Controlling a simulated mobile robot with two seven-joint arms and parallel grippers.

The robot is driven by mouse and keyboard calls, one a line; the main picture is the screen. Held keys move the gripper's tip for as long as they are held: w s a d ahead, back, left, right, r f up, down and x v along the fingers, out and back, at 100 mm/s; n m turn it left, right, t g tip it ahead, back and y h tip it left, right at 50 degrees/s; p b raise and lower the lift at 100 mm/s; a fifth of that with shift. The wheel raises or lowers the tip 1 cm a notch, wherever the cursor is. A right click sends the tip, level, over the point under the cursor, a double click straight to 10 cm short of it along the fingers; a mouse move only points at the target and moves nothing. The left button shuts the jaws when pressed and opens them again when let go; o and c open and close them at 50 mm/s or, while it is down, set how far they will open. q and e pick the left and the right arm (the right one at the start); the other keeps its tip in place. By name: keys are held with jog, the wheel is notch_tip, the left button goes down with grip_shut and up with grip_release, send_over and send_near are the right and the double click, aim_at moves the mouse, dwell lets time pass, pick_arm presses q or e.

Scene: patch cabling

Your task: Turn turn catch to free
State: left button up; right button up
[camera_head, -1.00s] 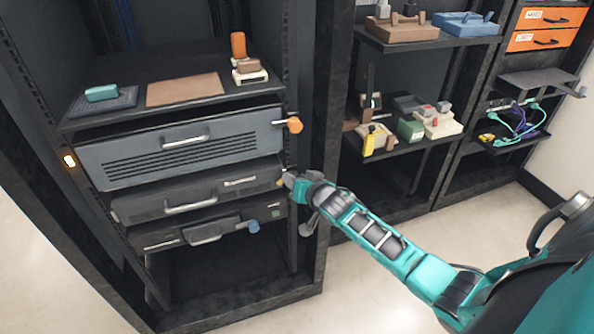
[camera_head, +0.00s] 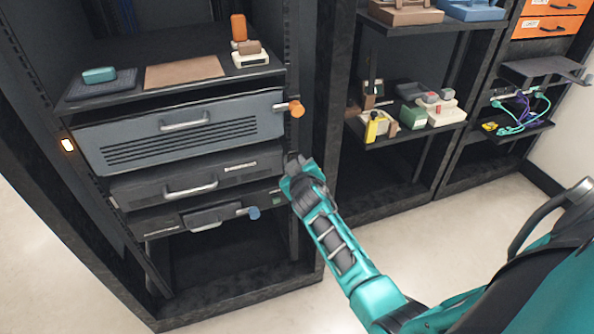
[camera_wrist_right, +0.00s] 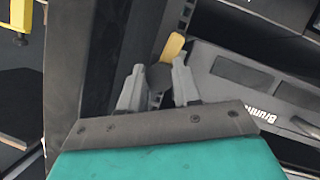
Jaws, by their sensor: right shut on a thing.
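My right gripper (camera_head: 293,162) is at the right edge of the middle drawer unit (camera_head: 160,187), beside the rack post. In the right wrist view, its two fingers (camera_wrist_right: 158,78) are shut on the turn catch, whose yellow end (camera_wrist_right: 173,47) shows just beyond the fingertips, tilted. The rest of the catch is hidden between and behind the fingers. In the head view the gripper covers this catch. An orange catch (camera_head: 297,109) sits at the right of the upper unit and a blue one (camera_head: 254,213) at the right of the lower unit. My left gripper is not in view.
The upper unit (camera_head: 190,130) stands out of the rack just above my gripper. The rack post (camera_wrist_right: 85,60) is close to the fingers in the wrist view. A shelf with small devices (camera_head: 435,105) is to the right. Open floor lies in front.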

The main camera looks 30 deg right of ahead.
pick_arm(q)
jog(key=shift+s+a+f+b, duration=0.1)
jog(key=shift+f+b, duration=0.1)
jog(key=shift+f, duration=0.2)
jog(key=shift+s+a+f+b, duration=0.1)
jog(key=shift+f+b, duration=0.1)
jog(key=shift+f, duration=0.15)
pick_arm(e)
jog(key=shift+n+h, duration=0.3)
jog(key=shift+n, duration=0.2)
jog(key=shift+r, duration=0.1)
jog(key=o, duration=1.1)
jog(key=shift+c, duration=0.2)
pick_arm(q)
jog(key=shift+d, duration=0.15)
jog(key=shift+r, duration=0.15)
pick_arm(e)
jog(key=shift+s, duration=0.1)
